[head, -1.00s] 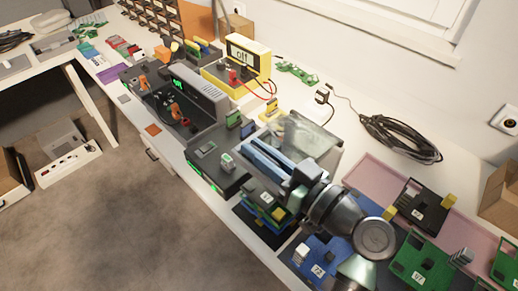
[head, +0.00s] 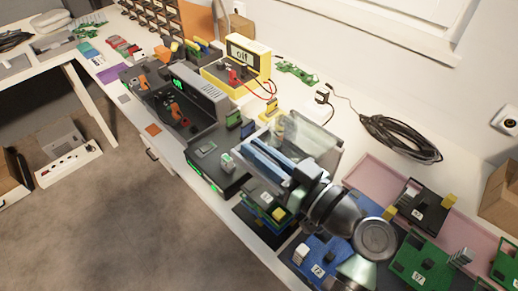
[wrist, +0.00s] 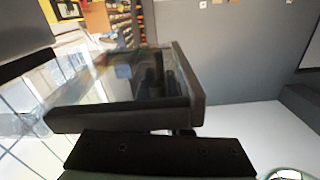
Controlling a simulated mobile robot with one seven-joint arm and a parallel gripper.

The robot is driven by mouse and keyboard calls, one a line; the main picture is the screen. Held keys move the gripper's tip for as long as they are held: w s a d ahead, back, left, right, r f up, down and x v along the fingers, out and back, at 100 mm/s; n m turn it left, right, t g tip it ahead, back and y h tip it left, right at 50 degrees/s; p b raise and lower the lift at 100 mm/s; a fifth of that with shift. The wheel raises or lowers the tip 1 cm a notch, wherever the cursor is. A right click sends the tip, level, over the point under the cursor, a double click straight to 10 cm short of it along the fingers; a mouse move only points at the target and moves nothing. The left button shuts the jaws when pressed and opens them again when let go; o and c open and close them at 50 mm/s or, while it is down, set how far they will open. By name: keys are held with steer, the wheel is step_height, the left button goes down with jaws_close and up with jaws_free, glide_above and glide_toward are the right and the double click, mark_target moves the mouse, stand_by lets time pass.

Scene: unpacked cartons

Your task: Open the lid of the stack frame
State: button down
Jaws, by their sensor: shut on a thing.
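The stack frame's lid (head: 312,138) is a clear panel with a dark rim, tilted up beside my gripper in the head view. In the wrist view the lid (wrist: 120,112) fills the left and middle, its thick dark edge close to the camera. My gripper (head: 297,172) is shut on the lid's near edge; my wrist hides part of the contact. Blue bars (head: 265,163) show beside the gripper, under the clear panel. The fingertips cannot be made out clearly.
A dark unit (head: 212,160) stands just left, and a stack of coloured boards (head: 268,205) sits in front. A yellow meter (head: 240,62) is behind. A coiled black cable (head: 400,140) and a pink tray (head: 368,178) with boards lie right.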

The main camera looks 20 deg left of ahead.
mark_target(282, 144)
stand_by(0.3)
steer(key=shift+w+r+m+p, duration=0.1)
steer(key=shift+r+m+p, duration=0.3)
steer(key=shift+r+p, duration=0.25)
steer(key=r+m+p, duration=0.1)
steer(key=w+r+m+p, duration=0.1)
steer(key=r+m+p, duration=0.1)
steer(key=r, duration=0.1)
steer(key=shift+w+d, duration=0.25)
steer(key=shift+w, duration=0.05)
steer(key=w+d+r+m+p, duration=0.1)
steer(key=w+d+r+m, duration=0.2)
steer(key=w+m, duration=0.4)
steer(key=w+d+r+m+p, duration=0.2)
steer(key=w+d+r+m, duration=0.1)
steer(key=w+m, duration=0.4)
steer(key=shift+w+r+m, duration=0.2)
steer(key=shift+w+m, duration=0.2)
steer(key=shift+w, duration=0.85)
steer(key=c, duration=0.9)
jaws_free()
